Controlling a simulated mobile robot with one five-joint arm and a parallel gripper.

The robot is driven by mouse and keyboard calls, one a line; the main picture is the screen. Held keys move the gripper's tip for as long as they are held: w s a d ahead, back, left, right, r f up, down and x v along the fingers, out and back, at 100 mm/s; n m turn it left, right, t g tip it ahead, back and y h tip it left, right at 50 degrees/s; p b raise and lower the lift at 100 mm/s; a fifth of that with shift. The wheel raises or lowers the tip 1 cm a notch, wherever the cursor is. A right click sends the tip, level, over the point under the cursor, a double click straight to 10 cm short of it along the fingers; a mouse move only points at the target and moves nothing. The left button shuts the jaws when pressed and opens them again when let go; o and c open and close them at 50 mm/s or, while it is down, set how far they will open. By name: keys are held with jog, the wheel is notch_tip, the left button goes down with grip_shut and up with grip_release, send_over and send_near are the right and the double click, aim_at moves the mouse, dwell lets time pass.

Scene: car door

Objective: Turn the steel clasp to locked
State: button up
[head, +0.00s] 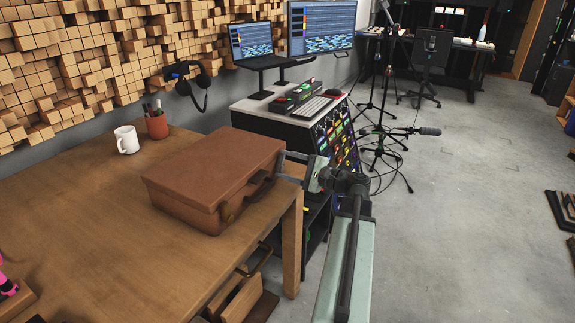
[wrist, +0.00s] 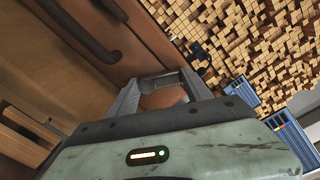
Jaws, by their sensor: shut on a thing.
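A closed brown leather suitcase (head: 205,178) lies flat on the wooden table, its handle side facing right. In the wrist view the suitcase (wrist: 135,45) fills the upper left, with its dark handle (wrist: 85,32) beside my gripper. My gripper (head: 282,164) reaches the far end of that side. In the wrist view my gripper (wrist: 154,82) has its two grey fingers angled inward, their tips against the case, shut on a small part there. That part appears to be the steel clasp. The fingertips mostly hide it, and I cannot tell its turn angle.
A white mug (head: 126,139) and a pen pot (head: 156,125) stand behind the suitcase. The table (head: 90,240) is largely clear at left. A mixing desk (head: 335,135) with screens stands close behind my gripper. Open floor (head: 450,220) lies to the right.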

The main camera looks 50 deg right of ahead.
jog(key=n, duration=0.2)
jog(key=a+n, duration=0.1)
jog(key=n, duration=0.2)
jog(key=shift+s+n, duration=0.15)
jog(key=shift+n, duration=0.15)
jog(key=shift+a, duration=0.1)
dwell(0.4)
jog(key=o, duration=1.4)
jog(key=shift+c, duration=0.2)
jog(key=shift+r, duration=0.1)
jog(key=v, duration=0.8)
